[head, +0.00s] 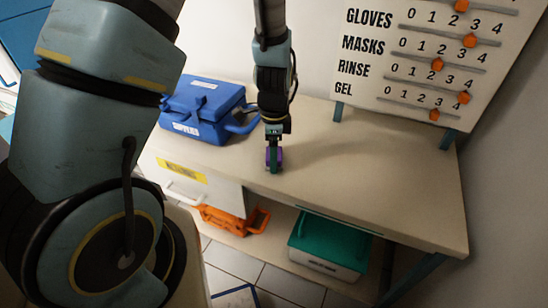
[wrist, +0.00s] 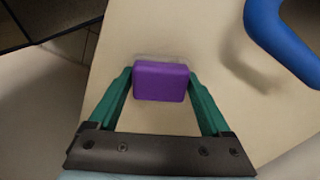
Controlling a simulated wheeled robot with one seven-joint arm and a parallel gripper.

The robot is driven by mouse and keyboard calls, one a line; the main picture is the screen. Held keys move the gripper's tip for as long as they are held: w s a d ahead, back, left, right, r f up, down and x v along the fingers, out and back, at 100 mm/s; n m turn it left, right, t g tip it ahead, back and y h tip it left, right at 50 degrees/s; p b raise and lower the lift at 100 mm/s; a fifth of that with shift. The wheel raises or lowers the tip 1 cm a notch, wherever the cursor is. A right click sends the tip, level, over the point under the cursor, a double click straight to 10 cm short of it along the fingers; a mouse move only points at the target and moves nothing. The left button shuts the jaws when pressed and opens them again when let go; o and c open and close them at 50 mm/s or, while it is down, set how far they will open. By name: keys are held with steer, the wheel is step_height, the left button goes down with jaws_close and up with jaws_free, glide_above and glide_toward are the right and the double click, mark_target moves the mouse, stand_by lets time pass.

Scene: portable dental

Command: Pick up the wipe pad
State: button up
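The wipe pad is a small purple block (wrist: 161,82), seen between the fingers in the wrist view. It also shows in the head view (head: 279,156), partly hidden by a finger, at the table top near its front edge. My gripper (wrist: 161,77) points down with one green finger against each side of the pad, and no clear gap shows. My gripper is low over the table in the head view (head: 273,158). I cannot tell whether the pad's underside touches the table.
A blue case (head: 203,108) with a handle stands left of my gripper on the table (head: 370,180). The table's right side is clear. A panel with orange sliders (head: 430,60) stands at the back. An orange item (head: 226,219) and a green-lidded box (head: 330,245) sit below.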

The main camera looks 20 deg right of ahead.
steer(key=c, duration=1)
steer(key=shift+o, duration=0.2)
steer(key=shift+r, duration=0.1)
step_height(320, 180, up, 10)
steer(key=shift+f+b, duration=0.1)
steer(key=shift+b, duration=0.75)
